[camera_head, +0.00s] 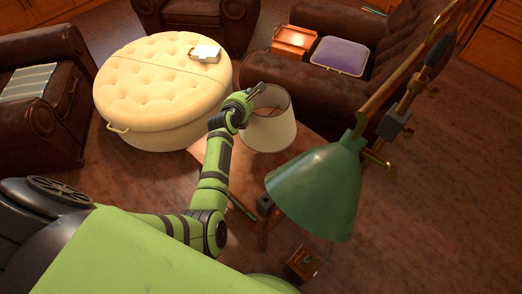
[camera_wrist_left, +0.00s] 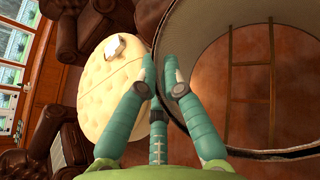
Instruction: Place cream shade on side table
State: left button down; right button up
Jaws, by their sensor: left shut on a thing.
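The cream shade (camera_head: 268,132) is a tapered, open-topped lampshade, held upright in the head view. My left gripper (camera_head: 256,92) is shut on its upper rim. In the left wrist view, the fingers of my left gripper (camera_wrist_left: 160,75) pinch the wall of the cream shade (camera_wrist_left: 190,25), whose wide opening fills the right side. A light wooden surface (camera_head: 211,154), which looks like the side table, lies below and behind the shade and my arm, which hide much of it. I cannot tell whether the shade touches it. My right gripper is not in view.
A round tufted cream ottoman (camera_head: 150,85) holds a white object (camera_head: 205,53). Brown leather armchairs stand around; one at right bears a purple cushion (camera_head: 340,55). Wooden floor shows at lower right.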

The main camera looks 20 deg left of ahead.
aim_at(270, 92)
pick_arm(q)
jog(key=w+d, duration=0.2)
jog(key=w+d+f, duration=0.1)
jog(key=w+d, duration=0.1)
jog(key=d, duration=0.1)
jog(key=shift+d+f+b, duration=0.1)
jog(key=shift+d+b, duration=0.05)
jog(key=shift+b, duration=0.15)
jog(key=shift+s+f, duration=0.1)
jog(key=shift+f, duration=0.1)
jog(key=s+a+f+b, duration=0.1)
jog(key=s+a+f, duration=0.1)
jog(key=s+a+f+b, duration=0.2)
jog(key=a, duration=0.1)
jog(key=s+a+f+b, duration=0.1)
jog(key=s+a+f, duration=0.1)
jog(key=shift+s+a+f, duration=0.1)
jog(key=shift+s+a, duration=0.2)
jog(key=shift+a, duration=0.1)
jog(key=f+b, duration=0.4)
jog(key=b, duration=0.1)
jog(key=shift+s+a+f, duration=0.2)
jog(key=shift+s+a, duration=0.15)
jog(key=shift+r, duration=0.1)
